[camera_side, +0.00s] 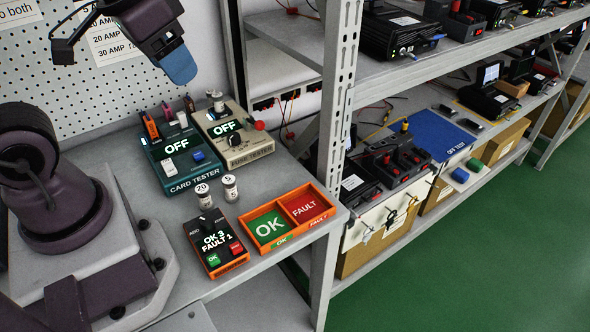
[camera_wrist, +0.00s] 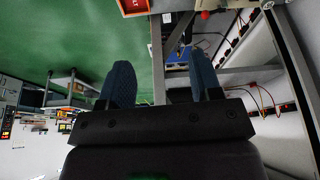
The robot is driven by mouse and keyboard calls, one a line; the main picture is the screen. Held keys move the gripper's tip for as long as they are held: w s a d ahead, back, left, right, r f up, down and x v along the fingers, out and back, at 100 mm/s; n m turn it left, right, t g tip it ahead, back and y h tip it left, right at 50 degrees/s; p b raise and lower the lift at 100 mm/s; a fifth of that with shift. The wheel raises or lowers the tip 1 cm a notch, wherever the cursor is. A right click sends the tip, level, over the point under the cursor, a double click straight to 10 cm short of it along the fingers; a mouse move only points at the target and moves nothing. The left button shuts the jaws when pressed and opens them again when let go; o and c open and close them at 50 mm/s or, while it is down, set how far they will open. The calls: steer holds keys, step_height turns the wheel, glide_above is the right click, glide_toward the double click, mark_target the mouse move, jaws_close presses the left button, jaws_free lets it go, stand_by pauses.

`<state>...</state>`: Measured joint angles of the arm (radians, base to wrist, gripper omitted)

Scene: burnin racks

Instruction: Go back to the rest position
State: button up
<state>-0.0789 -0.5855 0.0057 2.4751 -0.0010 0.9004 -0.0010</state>
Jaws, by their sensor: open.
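My gripper (camera_side: 176,62) is raised at the top left of the side view, high above the bench and in front of the pegboard. One blue-padded finger shows clearly there. In the wrist view my gripper (camera_wrist: 160,84) shows two blue-padded fingers spread apart, with nothing between them. The gripper is open and empty, clear of everything on the bench.
On the bench (camera_side: 285,173) stand a card tester (camera_side: 180,160), a fuse tester (camera_side: 235,135), small cylinders labelled 20 (camera_side: 203,195) and 5 (camera_side: 230,188), a counter box (camera_side: 215,243) and an orange OK/FAULT tray (camera_side: 310,219). A metal rack (camera_side: 335,130) stands to the right.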

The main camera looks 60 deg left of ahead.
steer(key=shift+s+d+r+m+t, duration=0.25)
steer(key=shift+s+d+r+t, duration=0.15)
steer(key=shift+r, duration=0.2)
steer(key=shift+s+d+r+m+t, duration=0.25)
steer(key=shift+d+r+t, duration=0.2)
steer(key=shift+r, duration=0.15)
